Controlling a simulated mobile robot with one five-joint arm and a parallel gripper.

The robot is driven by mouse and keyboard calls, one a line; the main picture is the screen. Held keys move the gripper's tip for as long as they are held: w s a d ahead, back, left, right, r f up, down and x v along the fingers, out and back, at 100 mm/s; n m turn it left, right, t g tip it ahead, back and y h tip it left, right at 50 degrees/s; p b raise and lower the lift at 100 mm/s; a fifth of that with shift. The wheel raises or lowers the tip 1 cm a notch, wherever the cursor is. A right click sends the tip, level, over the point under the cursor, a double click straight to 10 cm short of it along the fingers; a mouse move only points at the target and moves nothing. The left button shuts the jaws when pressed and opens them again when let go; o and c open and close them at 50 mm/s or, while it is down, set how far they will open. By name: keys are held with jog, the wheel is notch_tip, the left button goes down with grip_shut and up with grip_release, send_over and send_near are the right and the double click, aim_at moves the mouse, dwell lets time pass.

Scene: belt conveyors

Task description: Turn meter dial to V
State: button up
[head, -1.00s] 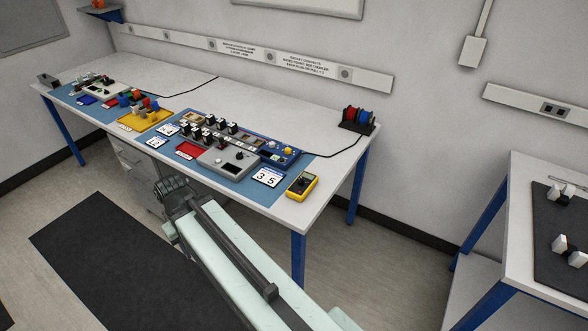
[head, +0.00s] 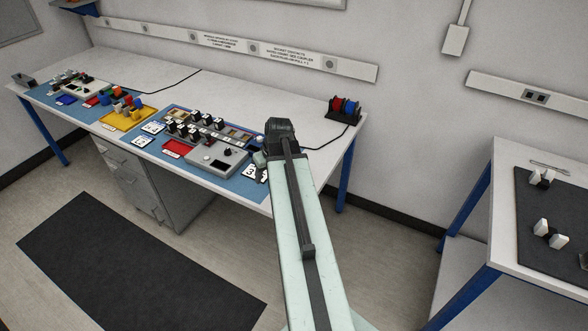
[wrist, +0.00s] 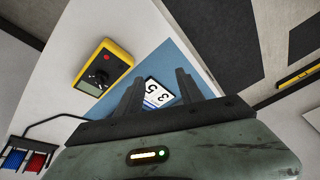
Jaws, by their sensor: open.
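The yellow meter (wrist: 103,66) lies on the white tabletop in the wrist view, at upper left. Its dark round dial (wrist: 97,77) faces up, with a small display beside it; the dial's marks are too small to read. My gripper (wrist: 160,88) is open and empty, its two dark fingers apart in front of a white number card (wrist: 158,93) on the blue mat. The meter is to the left of the fingers and apart from them. In the head view my arm hides the meter, and the fingers cannot be made out.
On the workbench (head: 310,165) a grey control box (head: 216,158) stands left of my arm, among switch modules and cards. Red and blue spools (head: 345,108) stand at the back right corner. Another table (head: 492,180) is to the right, beyond a floor gap.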

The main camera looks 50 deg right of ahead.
jog(key=s+d+r+m+t, duration=0.15)
jog(key=s+d, duration=0.35)
jog(key=d, duration=0.6)
jog(key=shift+n+g+h, duration=0.25)
jog(key=shift+h, duration=0.15)
jog(key=b+x, duration=0.7)
jog(key=x, duration=0.1)
jog(key=shift+s+a, duration=0.15)
jog(key=shift+r, duration=0.1)
jog(key=shift+c, duration=0.3)
